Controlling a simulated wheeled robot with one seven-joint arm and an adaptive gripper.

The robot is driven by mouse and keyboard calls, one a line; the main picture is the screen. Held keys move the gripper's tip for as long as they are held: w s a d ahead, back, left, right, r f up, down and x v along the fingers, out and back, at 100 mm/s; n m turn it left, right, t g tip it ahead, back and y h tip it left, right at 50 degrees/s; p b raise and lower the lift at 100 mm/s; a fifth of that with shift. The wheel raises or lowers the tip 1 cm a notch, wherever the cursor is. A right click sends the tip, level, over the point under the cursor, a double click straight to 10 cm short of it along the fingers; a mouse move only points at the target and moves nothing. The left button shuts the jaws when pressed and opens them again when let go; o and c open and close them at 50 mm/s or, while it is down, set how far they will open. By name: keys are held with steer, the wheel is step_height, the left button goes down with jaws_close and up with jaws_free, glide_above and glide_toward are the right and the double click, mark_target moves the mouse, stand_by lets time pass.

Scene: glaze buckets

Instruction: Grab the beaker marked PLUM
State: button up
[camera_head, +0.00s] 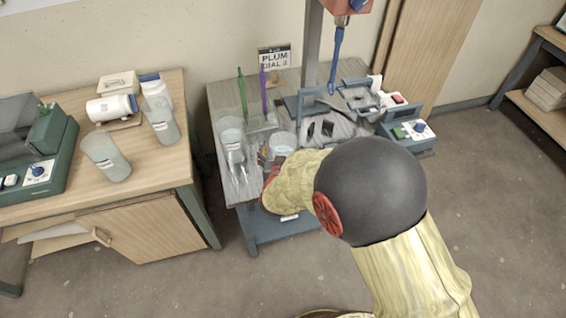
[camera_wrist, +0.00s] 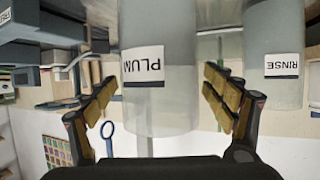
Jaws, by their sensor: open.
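The beaker marked PLUM (camera_wrist: 159,105) is a clear, greyish vessel with a white label. It appears upside down in the wrist view, between the fingers of my gripper (camera_wrist: 160,105). The fingers are open, one on each side, with a visible gap to the beaker. In the head view, a clear beaker (camera_head: 284,141) right by my gripper (camera_head: 268,158) seems to be the same one; its lower part is hidden by my arm and its label does not show.
A beaker marked RINSE (camera_wrist: 272,40) stands close by, right of PLUM in the wrist view. A labelled beaker (camera_head: 232,140) stands left of my gripper. A blue stirrer (camera_head: 336,60) hangs over the worktable.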

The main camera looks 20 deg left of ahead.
steer(key=shift+r, duration=0.1)
steer(key=c, duration=0.3)
steer(key=c, duration=1.8)
steer(key=shift+r, duration=0.1)
steer(key=shift+c, duration=0.5)
steer(key=shift+w+r, duration=0.1)
steer(key=shift+r, duration=0.05)
